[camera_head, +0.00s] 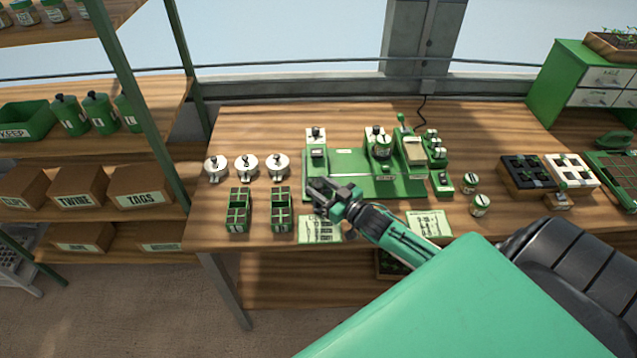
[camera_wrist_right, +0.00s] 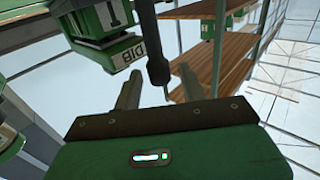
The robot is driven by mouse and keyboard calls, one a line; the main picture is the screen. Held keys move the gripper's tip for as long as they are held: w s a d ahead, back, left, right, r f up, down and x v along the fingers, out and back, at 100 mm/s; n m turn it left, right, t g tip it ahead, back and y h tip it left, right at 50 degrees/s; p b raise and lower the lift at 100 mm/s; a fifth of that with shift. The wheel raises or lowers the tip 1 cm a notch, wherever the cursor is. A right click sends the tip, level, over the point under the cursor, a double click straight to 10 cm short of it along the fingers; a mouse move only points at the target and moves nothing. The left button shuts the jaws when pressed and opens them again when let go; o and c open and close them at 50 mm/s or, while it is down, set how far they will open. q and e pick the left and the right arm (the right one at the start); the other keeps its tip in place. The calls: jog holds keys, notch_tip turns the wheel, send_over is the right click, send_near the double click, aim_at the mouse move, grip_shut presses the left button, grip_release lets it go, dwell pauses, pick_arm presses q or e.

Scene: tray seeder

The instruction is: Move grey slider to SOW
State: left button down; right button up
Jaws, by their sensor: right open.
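The green tray seeder (camera_head: 350,160) stands on the bench, with a white-topped post at its left end. My right gripper (camera_head: 322,190) is at the front left corner of the seeder and hides part of it. In the right wrist view its two fingers (camera_wrist_right: 157,82) are apart. A dark grey rod with a thicker end (camera_wrist_right: 158,68) shows between or just beyond the fingertips; contact cannot be told. Beside it is a green block with a white DIB label (camera_wrist_right: 123,52). I cannot make out a SOW label or be sure that the rod is the grey slider. My left gripper is out of view.
Three white round pieces (camera_head: 246,165) and two green cell trays (camera_head: 238,210) lie left of the seeder. Printed cards (camera_head: 428,224) lie in front. Small jars (camera_head: 480,205) stand to the right. A shelf with boxes (camera_head: 145,190) is at the left.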

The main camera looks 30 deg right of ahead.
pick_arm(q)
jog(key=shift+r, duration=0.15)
pick_arm(e)
jog(key=shift+w+a, duration=0.15)
jog(key=shift+w, duration=0.4)
grip_shut()
